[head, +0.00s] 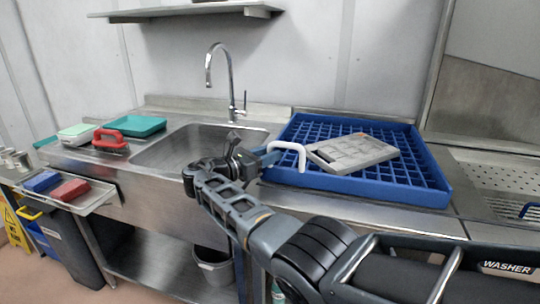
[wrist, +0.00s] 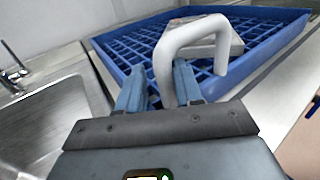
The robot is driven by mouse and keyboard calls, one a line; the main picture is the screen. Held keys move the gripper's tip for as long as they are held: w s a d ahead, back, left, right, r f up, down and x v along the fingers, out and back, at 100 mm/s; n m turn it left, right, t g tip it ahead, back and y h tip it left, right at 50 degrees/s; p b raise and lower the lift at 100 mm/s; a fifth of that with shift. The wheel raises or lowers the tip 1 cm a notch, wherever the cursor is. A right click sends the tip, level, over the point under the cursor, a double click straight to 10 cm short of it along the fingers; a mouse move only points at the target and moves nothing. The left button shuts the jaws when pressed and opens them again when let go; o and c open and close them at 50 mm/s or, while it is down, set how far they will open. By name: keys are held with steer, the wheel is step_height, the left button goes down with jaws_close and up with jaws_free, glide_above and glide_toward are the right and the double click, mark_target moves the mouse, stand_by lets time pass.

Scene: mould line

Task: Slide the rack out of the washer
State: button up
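The blue rack (head: 420,193), a shallow tray with a grid floor, lies on the steel counter right of the sink in the head view. It also fills the top of the wrist view (wrist: 275,38). A white U-shaped handle (head: 288,146) stands at its left end. A grey flat mould plate (head: 352,152) lies on the grid. My gripper (head: 262,156) is at the handle. In the wrist view my gripper (wrist: 157,80) looks open, with one handle leg (wrist: 164,78) between its fingers and a gap beside the left finger. Whether a finger touches is unclear.
The washer (head: 505,267) label shows at the lower right, with a perforated steel surface (head: 495,178) beside the rack. A sink (head: 185,150) with a tall tap (head: 232,85) is left. Teal tray (head: 135,125), red-handled tool (head: 109,140) and brushes (head: 70,190) lie further left.

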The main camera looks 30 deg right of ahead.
steer(key=shift+o, duration=0.7)
steer(key=shift+s+a+b, duration=0.15)
steer(key=shift+a, duration=1.15)
steer(key=shift+s+a+b, duration=0.1)
steer(key=shift+s+a, duration=0.1)
steer(key=shift+a, duration=1.1)
steer(key=shift+s+a+b, duration=0.15)
steer(key=shift+a, duration=1.15)
